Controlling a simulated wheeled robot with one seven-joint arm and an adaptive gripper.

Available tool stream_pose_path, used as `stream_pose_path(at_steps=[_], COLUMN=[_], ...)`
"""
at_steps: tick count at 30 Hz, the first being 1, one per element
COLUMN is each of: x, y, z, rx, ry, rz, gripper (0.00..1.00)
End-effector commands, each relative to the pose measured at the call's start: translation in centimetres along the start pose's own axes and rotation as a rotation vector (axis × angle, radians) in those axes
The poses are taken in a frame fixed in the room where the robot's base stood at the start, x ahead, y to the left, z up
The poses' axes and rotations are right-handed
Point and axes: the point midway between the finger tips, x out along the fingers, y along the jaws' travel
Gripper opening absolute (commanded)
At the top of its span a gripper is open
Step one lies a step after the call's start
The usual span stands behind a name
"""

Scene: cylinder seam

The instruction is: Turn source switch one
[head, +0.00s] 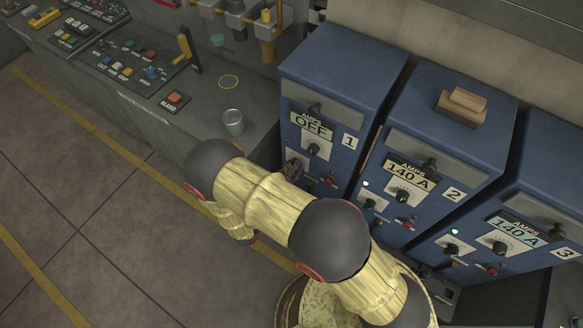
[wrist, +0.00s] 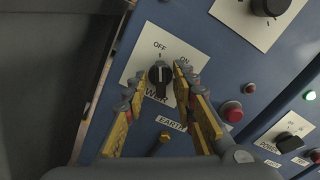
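Source cabinet one (head: 338,70) is a blue box with a "1" label and an "OFF" display in the head view. Its power switch (wrist: 160,75), a black knob on a white plate marked OFF and ON, shows in the wrist view. The knob's white line points up, roughly toward OFF. My gripper (wrist: 161,76) is open, its yellow-and-grey fingers to the left and right of the knob. The right fingertip is close to the knob; I cannot tell if it touches. In the head view my arm hides the lower front of cabinet one.
Cabinets two (head: 445,90) and three (head: 540,170) stand to the right, each reading 140 A with a green light lit. A red button (wrist: 231,111) sits right of the switch. A metal cup (head: 233,122) stands on the grey console at left. The floor at left is clear.

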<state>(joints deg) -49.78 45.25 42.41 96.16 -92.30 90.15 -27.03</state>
Motion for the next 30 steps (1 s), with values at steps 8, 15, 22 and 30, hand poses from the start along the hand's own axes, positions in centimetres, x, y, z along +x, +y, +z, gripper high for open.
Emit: stream_pose_path(at_steps=[8, 15, 22, 30], x=[-0.1, -2.5, -6.9, -10.9], y=[0.0, 0.1, 0.1, 0.1], z=[0.0, 0.0, 0.0, 0.0], rx=[0.000, 0.000, 0.000, 0.001], ry=[0.000, -0.002, -0.002, -0.001], rz=[0.000, 0.004, 0.005, 0.002], gripper=[0.28, 0.28, 0.28, 0.28])
